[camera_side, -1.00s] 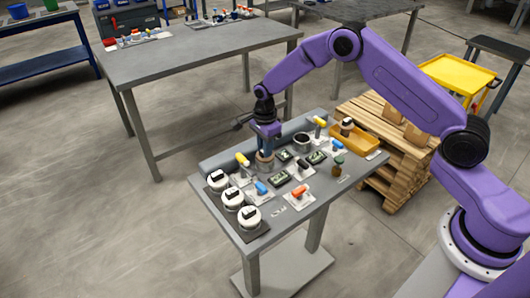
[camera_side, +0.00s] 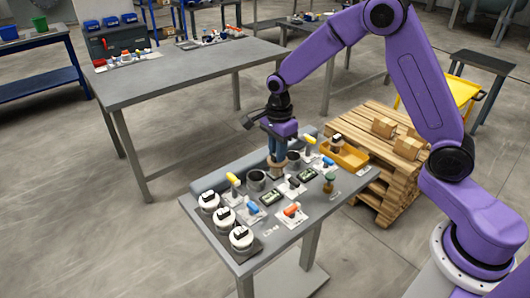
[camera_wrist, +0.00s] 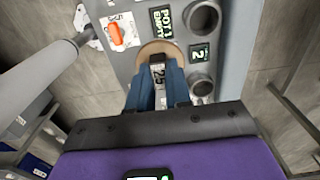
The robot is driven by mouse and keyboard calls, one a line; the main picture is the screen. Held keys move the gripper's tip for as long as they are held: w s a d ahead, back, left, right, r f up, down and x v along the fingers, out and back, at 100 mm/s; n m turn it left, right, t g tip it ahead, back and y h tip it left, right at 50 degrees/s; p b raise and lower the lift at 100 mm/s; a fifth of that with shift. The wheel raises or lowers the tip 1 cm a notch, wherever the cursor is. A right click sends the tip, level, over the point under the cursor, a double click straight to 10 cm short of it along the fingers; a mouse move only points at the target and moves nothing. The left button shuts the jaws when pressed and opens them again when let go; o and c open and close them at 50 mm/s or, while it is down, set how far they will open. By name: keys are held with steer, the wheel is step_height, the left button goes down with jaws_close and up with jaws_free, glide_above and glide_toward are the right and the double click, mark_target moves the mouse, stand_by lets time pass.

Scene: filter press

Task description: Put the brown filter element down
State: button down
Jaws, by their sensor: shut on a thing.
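The brown filter element (camera_side: 277,171) is in my gripper (camera_side: 279,157), above the grey bench between two dark round pots. In the wrist view its round tan top (camera_wrist: 157,49) shows beyond the blue fingers, with a tag reading 25 (camera_wrist: 158,76) between them. My gripper (camera_wrist: 158,98) is shut on it. The left pot (camera_side: 257,180) looks open and dark inside. The right pot (camera_side: 293,159) is partly behind the element. The element's underside is hidden, so I cannot tell its exact height.
Small displays (camera_side: 271,197), a yellow lever (camera_side: 233,180), a blue lever (camera_side: 252,209) and an orange lever (camera_side: 291,210) stand nearby. White round units (camera_side: 241,238) fill the left end. A yellow tray (camera_side: 351,162) sits at the right end. The bench (camera_side: 205,234) has little bare surface.

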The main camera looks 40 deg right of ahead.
steer(key=s+r, duration=0.2)
steer(key=s, duration=0.3)
steer(key=s+d+m, duration=0.4)
steer(key=s+d, duration=0.2)
steer(key=d, duration=0.7)
steer(key=s+d+m, duration=0.5)
steer(key=s+d, duration=0.1)
steer(key=d, duration=0.6)
steer(key=shift+w+d+f, duration=1.2)
steer(key=shift+w+f, duration=0.85)
steer(key=shift+w+d+f, duration=1.2)
steer(key=shift+w+f, duration=0.8)
steer(key=shift+w+d+f, duration=1.2)
steer(key=shift+w+f, duration=0.85)
